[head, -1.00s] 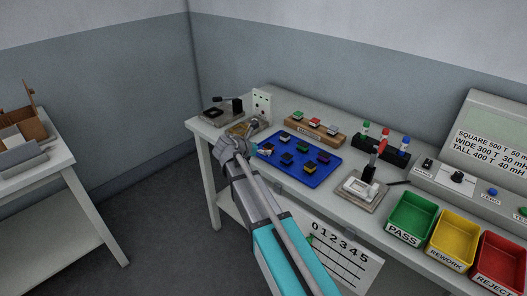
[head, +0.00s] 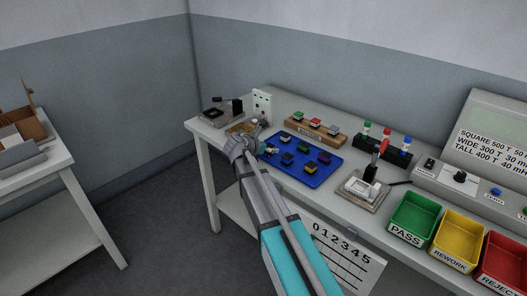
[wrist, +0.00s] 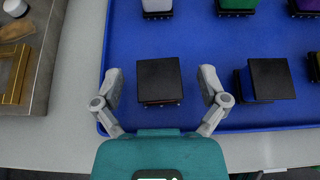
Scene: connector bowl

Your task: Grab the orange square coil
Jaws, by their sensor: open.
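Several small coils with dark tops sit on the blue tray (head: 318,180). My gripper (head: 270,149) is over the tray's left end. In the wrist view my gripper (wrist: 160,88) is open, with one finger on each side of a black-topped square part (wrist: 158,80). Clear space shows between each finger and that part. Its top hides its winding, so I cannot tell whether it is orange. Another black-topped part (wrist: 271,78) with a dark blue side stands to its right. I cannot make out a clearly orange coil in either view.
White (wrist: 157,6) and green (wrist: 237,6) parts stand farther up the tray. A grey fixture with a brass piece (wrist: 14,75) lies left of the tray. A wooden rack (head: 314,129), a lever fixture (head: 362,188) and a green PASS bin (head: 414,215) also stand on the bench.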

